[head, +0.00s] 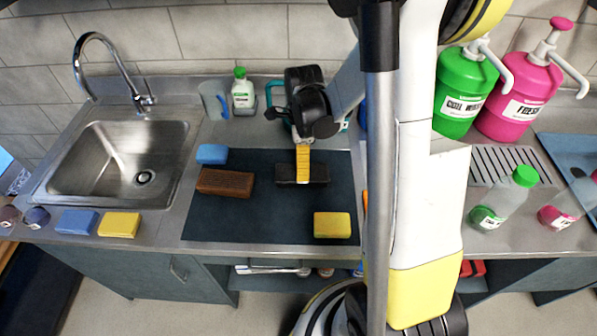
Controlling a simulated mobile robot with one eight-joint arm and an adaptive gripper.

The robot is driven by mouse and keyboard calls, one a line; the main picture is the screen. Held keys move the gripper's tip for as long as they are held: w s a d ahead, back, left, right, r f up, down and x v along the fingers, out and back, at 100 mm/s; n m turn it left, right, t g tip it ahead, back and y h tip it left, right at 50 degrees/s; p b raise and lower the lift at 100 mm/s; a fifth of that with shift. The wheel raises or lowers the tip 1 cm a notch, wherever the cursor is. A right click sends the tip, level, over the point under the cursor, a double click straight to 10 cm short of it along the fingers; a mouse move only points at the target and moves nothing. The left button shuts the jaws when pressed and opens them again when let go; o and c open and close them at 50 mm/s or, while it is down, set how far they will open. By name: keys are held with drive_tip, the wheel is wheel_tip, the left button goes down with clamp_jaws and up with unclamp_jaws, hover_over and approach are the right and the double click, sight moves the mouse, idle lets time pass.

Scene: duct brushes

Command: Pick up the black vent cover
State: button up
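A flat black rectangular piece (318,173), which looks like the black vent cover, lies on the dark mat (230,222) at the counter's middle. My gripper (303,176) points down over it, with its yellow finger part crossing the middle of the piece. The fingers overlap in this view, so I cannot tell whether they are open, or whether they touch or grip the piece. The middle of the piece is hidden behind the yellow finger.
A brown brush or block (225,182) and a blue sponge (212,154) lie left of the piece. A yellow sponge (332,225) is at the mat's front right. A clear jug (215,100) and a green-capped bottle (243,92) stand behind. The mat's front left is free.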

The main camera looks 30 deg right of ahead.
drive_tip(key=f+b, duration=0.1)
drive_tip(key=f, duration=0.2)
drive_tip(key=f+b, duration=0.1)
drive_tip(key=f, duration=0.2)
drive_tip(key=shift+w+d+f, duration=0.1)
drive_tip(key=shift+w+f, duration=0.1)
drive_tip(key=shift+f, duration=0.15)
drive_tip(key=shift+r, duration=0.1)
drive_tip(key=c, duration=1.5)
